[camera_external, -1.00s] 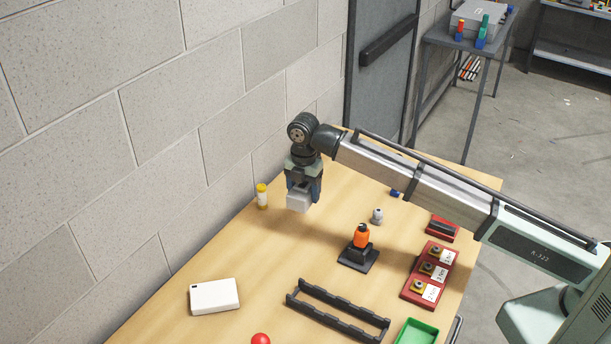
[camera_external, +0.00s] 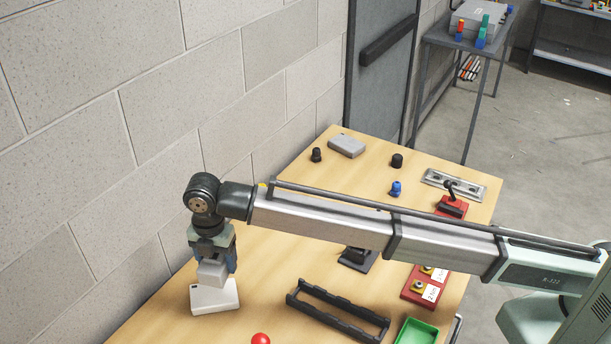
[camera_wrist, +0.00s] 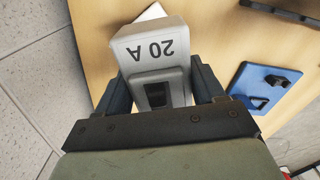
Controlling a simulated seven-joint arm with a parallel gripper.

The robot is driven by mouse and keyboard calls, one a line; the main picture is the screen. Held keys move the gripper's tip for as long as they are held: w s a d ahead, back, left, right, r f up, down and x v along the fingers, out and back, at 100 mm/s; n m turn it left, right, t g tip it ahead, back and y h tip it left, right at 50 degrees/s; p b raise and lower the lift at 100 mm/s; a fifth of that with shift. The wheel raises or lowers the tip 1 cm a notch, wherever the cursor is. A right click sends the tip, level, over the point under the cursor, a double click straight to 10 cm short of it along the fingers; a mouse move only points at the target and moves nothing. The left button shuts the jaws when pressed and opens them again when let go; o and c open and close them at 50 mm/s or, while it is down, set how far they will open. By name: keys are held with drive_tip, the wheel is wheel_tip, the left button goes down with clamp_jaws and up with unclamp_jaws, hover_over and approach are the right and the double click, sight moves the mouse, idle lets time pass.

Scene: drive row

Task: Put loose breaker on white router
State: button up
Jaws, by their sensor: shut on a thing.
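The loose breaker (camera_wrist: 152,48) is a light grey block marked "20 A" with a dark switch. My gripper (camera_wrist: 163,92) is shut on it, one finger on each side. In the external view the breaker (camera_external: 211,272) hangs under my gripper (camera_external: 213,262) in front of and above the white router (camera_external: 214,298), a flat white box at the table's left. I cannot tell whether the breaker touches the router. In the wrist view only a white corner of the router (camera_wrist: 152,13) shows behind the breaker.
A black rail frame (camera_external: 337,312) lies right of the router. A red ball (camera_external: 261,339) and a green tray (camera_external: 417,333) are at the front. The block wall stands close on the left. A grey box (camera_external: 347,145) and small knobs are at the back.

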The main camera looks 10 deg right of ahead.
sight(213, 293)
drive_tip(key=shift+w+a+r+m, duration=0.15)
drive_tip(key=shift+w+a+m, duration=0.1)
drive_tip(key=shift+a+m, duration=0.6)
drive_tip(key=shift+w+a+r+m, duration=0.1)
drive_tip(key=shift+w+a+m, duration=0.3)
drive_tip(key=shift+m, duration=0.65)
drive_tip(key=shift+s+a+f, duration=0.1)
drive_tip(key=shift+s+f, duration=0.05)
drive_tip(key=shift+f, duration=4.75)
drive_tip(key=shift+f, duration=0.1)
drive_tip(key=o, duration=1.3)
wheel_tip(213, 293, up, 12)
drive_tip(key=shift+r, duration=0.1)
